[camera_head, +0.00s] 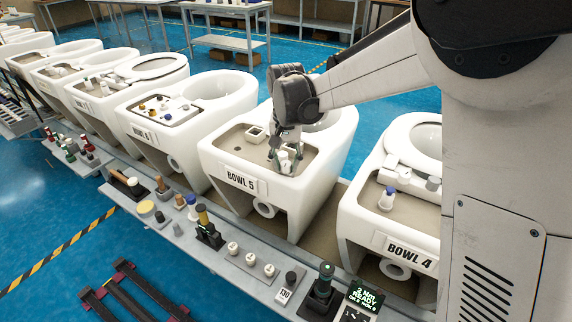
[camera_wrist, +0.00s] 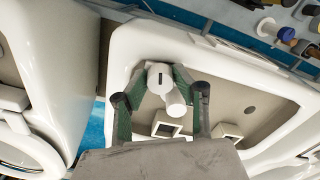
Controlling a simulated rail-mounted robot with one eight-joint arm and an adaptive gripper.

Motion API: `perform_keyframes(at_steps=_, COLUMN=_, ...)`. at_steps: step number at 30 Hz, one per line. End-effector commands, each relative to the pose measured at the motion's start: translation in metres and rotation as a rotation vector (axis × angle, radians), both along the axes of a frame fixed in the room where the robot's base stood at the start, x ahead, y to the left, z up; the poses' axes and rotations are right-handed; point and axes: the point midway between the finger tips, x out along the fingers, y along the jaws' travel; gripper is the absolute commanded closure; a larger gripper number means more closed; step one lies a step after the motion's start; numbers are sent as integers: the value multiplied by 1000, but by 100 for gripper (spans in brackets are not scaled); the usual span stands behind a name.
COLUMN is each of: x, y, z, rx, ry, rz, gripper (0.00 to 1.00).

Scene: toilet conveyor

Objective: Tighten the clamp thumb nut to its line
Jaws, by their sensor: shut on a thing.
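My gripper (camera_head: 286,160) reaches down over the deck of the toilet labelled BOWL 5 (camera_head: 222,150). In the wrist view my gripper (camera_wrist: 157,72) has its green fingers closed on either side of a white round part with a short black mark, which looks like the clamp thumb nut (camera_wrist: 160,82). A second white cylinder (camera_wrist: 176,104) sits right beside the nut, between the fingers. The rest of the clamp and any target line cannot be made out. In the head view my fingers mostly hide the nut.
Two square-framed openings (camera_wrist: 167,124) lie on the recessed deck near the fingers. BOWL 4 (camera_head: 350,215) stands to the right, with a blue-capped bottle (camera_head: 387,198) on its deck. A tool rail (camera_head: 225,262) with several tools, white knobs and a READY display (camera_head: 366,297) runs in front.

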Motion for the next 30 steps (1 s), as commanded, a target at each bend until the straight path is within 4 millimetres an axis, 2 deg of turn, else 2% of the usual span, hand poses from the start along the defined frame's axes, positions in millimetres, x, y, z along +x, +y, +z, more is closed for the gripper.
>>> perform_keyframes(at_steps=6, x=0, y=0, z=0, rx=0, ry=-1, rz=-142, gripper=100)
perform_keyframes(at_steps=13, x=0, y=0, z=0, rx=0, ry=-1, rz=-232, gripper=100)
perform_keyframes(at_steps=30, x=1, y=0, z=0, rx=0, ry=-1, rz=-267, gripper=100)
